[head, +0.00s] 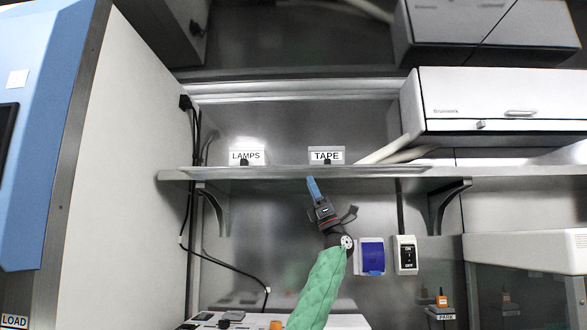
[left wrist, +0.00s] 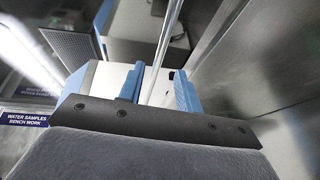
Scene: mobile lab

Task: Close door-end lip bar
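A shelf (head: 300,174) runs across the head view, with a thin pale lip bar (head: 250,172) along its front edge. My left gripper (head: 313,184), with blue fingers on a green-sleeved arm, reaches up to this edge just below the TAPE label. In the left wrist view the left gripper's blue fingers (left wrist: 159,88) stand apart. A shiny narrow bar (left wrist: 168,45) runs away from between them in the picture; I cannot tell whether they touch it. My right gripper is not in view.
LAMPS (head: 246,158) and TAPE (head: 326,156) labels stand on the shelf. A white cabinet (head: 500,95) is at right. A blue socket cover (head: 370,256) and an ON/OFF switch (head: 405,255) are close right of my arm. Cables (head: 188,190) hang at left.

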